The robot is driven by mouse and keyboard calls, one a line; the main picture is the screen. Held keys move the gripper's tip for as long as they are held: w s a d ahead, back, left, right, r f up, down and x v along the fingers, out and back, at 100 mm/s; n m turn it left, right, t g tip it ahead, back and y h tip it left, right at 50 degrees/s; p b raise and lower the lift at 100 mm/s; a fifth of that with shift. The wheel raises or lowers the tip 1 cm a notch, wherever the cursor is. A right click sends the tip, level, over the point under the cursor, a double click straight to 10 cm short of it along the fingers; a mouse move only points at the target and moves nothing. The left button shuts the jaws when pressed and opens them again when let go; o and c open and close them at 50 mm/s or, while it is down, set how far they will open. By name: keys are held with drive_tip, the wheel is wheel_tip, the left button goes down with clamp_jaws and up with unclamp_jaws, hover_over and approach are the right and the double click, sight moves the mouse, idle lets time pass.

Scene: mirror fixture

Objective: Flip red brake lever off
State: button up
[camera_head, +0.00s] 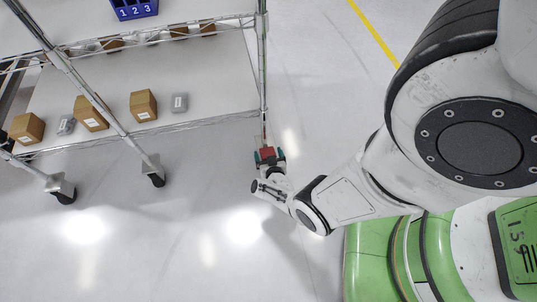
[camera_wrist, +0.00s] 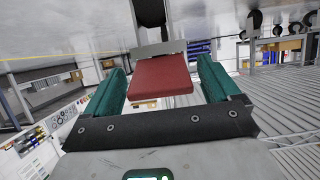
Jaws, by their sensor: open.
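The red brake lever (camera_head: 267,154) is at the lower end of the cart's near-right corner post, by the caster. In the wrist view the lever (camera_wrist: 160,77) is a flat red plate on a grey bracket. My gripper (camera_head: 269,159) is at the lever, with its teal fingers on either side. In the wrist view the gripper (camera_wrist: 163,82) is open, and the plate lies between the fingers with a visible gap on each side. Contact at the lever's front edge cannot be told. The caster behind the lever is mostly hidden in the head view.
The wire shelf cart (camera_head: 200,98) stands at the left, holding cardboard boxes (camera_head: 143,105), grey packs and a blue bin (camera_head: 134,9). Two other casters (camera_head: 155,172) rest on the floor. The floor in front of the cart is clear. A yellow line (camera_head: 375,32) crosses the floor behind.

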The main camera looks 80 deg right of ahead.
drive_tip(key=p+v, duration=0.6)
drive_tip(key=v, duration=0.4)
drive_tip(key=shift+s+a, duration=0.2)
drive_tip(key=shift+a, duration=0.1)
drive_tip(key=shift+r, duration=0.1)
